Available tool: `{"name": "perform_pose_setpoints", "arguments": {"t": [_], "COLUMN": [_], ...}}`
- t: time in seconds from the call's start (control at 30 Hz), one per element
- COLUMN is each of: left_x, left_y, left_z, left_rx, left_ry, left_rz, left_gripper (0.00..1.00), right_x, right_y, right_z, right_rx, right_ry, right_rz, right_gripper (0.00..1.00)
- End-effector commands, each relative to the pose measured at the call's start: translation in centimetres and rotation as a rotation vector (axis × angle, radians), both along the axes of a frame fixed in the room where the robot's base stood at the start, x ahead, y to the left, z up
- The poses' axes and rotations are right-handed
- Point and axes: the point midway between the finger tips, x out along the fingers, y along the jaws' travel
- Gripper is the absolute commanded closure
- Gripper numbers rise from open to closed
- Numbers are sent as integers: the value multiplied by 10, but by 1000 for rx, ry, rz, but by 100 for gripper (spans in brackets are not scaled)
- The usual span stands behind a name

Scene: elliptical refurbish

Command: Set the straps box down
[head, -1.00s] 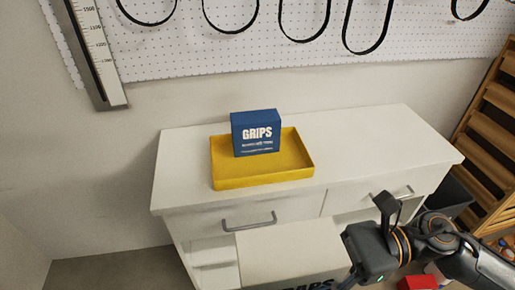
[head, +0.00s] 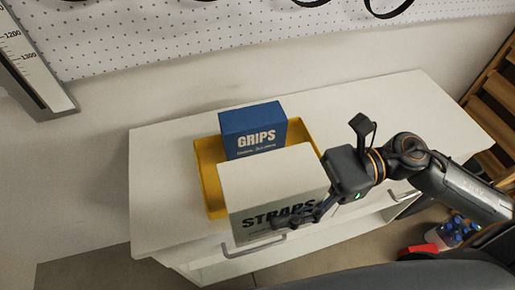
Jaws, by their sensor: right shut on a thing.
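The blue grips box (head: 252,132) stands upright in the tray, behind the straps box. The tray's front part is hidden. My left gripper is not in view.
The white cabinet top (head: 370,110) is bare to the right of the tray and at its left (head: 160,170). A drawer handle (head: 252,248) is at the front. A pegboard (head: 180,35) with black straps is behind. Bottles (head: 452,230) stand at the lower right.

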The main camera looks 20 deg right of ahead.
Motion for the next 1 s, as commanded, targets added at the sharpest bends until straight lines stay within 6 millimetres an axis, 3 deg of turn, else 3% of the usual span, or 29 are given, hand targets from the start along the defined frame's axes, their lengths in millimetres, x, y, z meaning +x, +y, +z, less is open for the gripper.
{"name": "perform_pose_setpoints", "arguments": {"t": [0.37,0.53,0.9,1.0], "left_x": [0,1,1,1], "left_y": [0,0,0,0], "left_z": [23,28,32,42], "left_rx": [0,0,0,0], "left_ry": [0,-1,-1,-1], "left_rz": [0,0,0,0], "left_gripper": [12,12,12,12], "right_x": [82,109,133,132], "right_y": [-20,-27,-33,-32], "right_z": [-32,-64,-97,-110], "right_rx": [4,4,2,3], "right_ry": [0,1,1,5], "right_rz": [-5,-5,-3,-2], "right_gripper": [78,78,78,78]}}
